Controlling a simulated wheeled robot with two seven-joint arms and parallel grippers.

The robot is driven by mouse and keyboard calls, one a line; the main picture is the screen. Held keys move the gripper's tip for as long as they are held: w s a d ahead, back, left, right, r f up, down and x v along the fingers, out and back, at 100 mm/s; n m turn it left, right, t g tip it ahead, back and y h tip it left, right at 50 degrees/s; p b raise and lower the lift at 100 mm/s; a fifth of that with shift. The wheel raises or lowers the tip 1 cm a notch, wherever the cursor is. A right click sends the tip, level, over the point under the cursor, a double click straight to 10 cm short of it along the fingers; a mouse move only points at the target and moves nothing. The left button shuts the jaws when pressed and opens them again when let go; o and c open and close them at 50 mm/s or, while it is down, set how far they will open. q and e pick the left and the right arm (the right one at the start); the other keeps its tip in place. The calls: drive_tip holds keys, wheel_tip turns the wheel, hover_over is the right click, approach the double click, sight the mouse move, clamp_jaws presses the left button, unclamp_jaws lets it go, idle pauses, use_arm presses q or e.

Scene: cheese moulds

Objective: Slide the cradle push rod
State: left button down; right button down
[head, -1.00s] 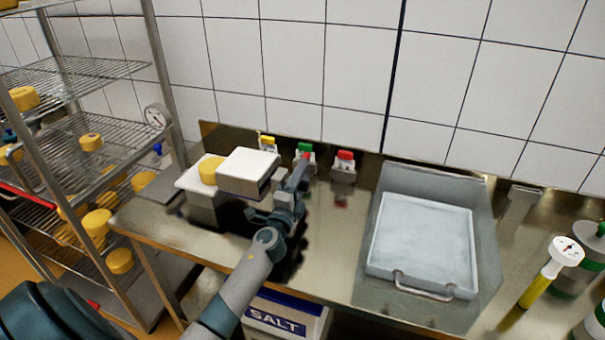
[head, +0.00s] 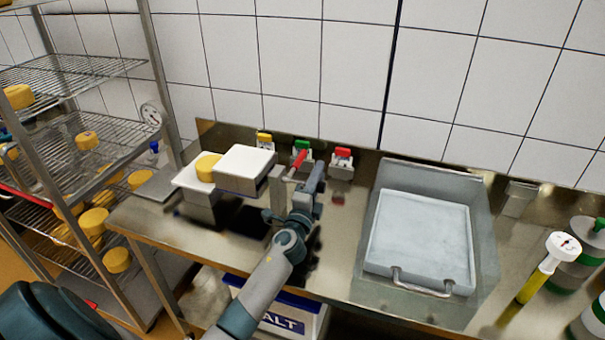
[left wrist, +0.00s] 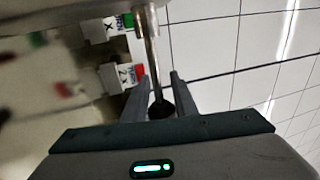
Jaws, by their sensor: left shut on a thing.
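The cradle (head: 242,163), a white-topped block, stands on the steel bench. The push rod shows in the left wrist view as a shiny metal bar (left wrist: 151,45) with a dark round end. My left gripper (head: 309,187) is just right of the cradle. In the left wrist view its two fingers (left wrist: 162,95) stand on either side of the rod's dark end, shut on it. An upright grey plate (head: 278,193) shows between cradle and gripper. A red handle-like piece (head: 298,160) slants up beside the fingers; I cannot tell what it belongs to. My right gripper is out of view.
A yellow cheese (head: 207,167) sits left of the cradle. Yellow, green and red-topped blocks (head: 343,157) line the wall. A steel tray (head: 482,225) holds a pale slab at right. A wire rack (head: 60,80) stands left. Bench between gripper and tray is clear.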

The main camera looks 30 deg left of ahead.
use_arm(q)
drive_tip(key=w+d+b, duration=0.1)
drive_tip(key=d, duration=0.5)
drive_tip(key=shift+w+d, duration=0.25)
drive_tip(key=shift+f, duration=0.1)
drive_tip(key=c, duration=1.5)
unclamp_jaws()
drive_tip(key=shift+d, duration=0.1)
drive_tip(key=shift+c, duration=0.2)
drive_tip(key=shift+o, duration=0.4)
drive_tip(key=shift+d, duration=0.1)
drive_tip(key=shift+s, duration=0.1)
